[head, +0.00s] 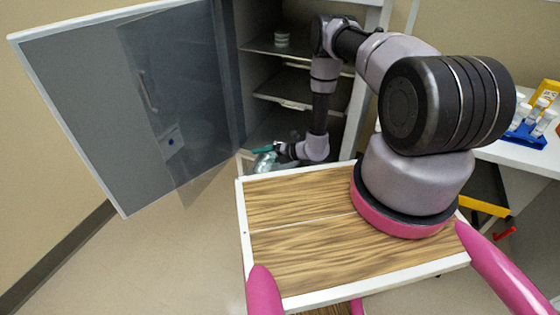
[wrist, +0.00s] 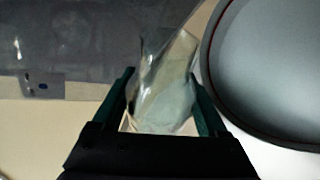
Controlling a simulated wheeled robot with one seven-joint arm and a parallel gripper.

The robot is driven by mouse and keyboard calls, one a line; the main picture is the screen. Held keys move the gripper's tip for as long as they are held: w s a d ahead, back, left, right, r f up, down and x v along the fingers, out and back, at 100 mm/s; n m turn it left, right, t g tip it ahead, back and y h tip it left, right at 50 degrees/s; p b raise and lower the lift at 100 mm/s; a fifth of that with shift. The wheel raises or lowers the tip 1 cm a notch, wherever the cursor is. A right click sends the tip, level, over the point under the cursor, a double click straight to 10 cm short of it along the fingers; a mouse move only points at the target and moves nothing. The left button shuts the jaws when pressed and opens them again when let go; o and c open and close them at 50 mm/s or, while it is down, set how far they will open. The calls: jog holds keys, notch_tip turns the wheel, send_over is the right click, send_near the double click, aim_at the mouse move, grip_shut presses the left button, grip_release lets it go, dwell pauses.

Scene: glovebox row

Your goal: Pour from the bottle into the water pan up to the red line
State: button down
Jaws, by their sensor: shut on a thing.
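The clear bottle (wrist: 160,98) is between the two green fingers of my gripper (wrist: 160,84) in the wrist view, and the fingers are shut on it. Its narrower end points up and right in that view. The round grey water pan (wrist: 275,65) is just right of the bottle, partly cut off by the frame. A thin red line (wrist: 217,50) curves along its inner wall. The water level cannot be told. In the head view my gripper (head: 268,150) and the bottle (head: 264,163) are small, low in the cabinet opening; the pan cannot be made out there.
The cabinet (head: 262,85) stands open, with its grey door (head: 75,95) and a clear inner door (head: 170,110) swung left. Shelves (head: 300,93) are above my gripper. A small stack of dishes (head: 282,40) sits on the upper shelf. A blue tube rack (head: 525,138) is on the right bench.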

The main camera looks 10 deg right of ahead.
jog(key=shift+w+n+h, duration=0.1)
jog(key=shift+n+h, duration=0.2)
jog(key=shift+n, duration=0.1)
jog(key=shift+w+d+f+n+t+h+b, duration=0.15)
jog(key=shift+f+n+t+h+b, duration=0.1)
jog(key=shift+n+t, duration=0.15)
jog(key=shift+w+d+f+n+t+h+b, duration=0.1)
jog(key=shift+w+d+f+n+t+h, duration=0.05)
jog(key=shift+f+n+t+h, duration=0.2)
jog(key=shift+w+r+n, duration=0.15)
jog(key=shift+r+n, duration=0.1)
jog(key=shift+n, duration=0.1)
jog(key=shift+d+r+n+t, duration=0.1)
jog(key=shift+r+n+t, duration=0.45)
jog(key=shift+r, duration=0.4)
jog(key=shift+s+a+n+t+h+b, duration=0.25)
jog(key=shift+n+t+h+b, duration=0.1)
jog(key=shift+h, duration=0.15)
jog(key=shift+s+a+r+n+t, duration=0.1)
jog(key=shift+r+n+t, duration=0.15)
jog(key=shift+r, duration=0.15)
jog(key=shift+s+a+r+n+t, duration=0.1)
jog(key=shift+r+n, duration=0.15)
jog(key=shift+r, duration=0.15)
jog(key=shift+s+a+n+t+h+b, duration=0.15)
jog(key=shift+s+n+t+h+b, duration=0.25)
jog(key=shift+n, duration=0.4)
jog(key=shift+a+r+n+t, duration=0.15)
jog(key=shift+r+n+t, duration=0.45)
jog(key=shift+r, duration=0.1)
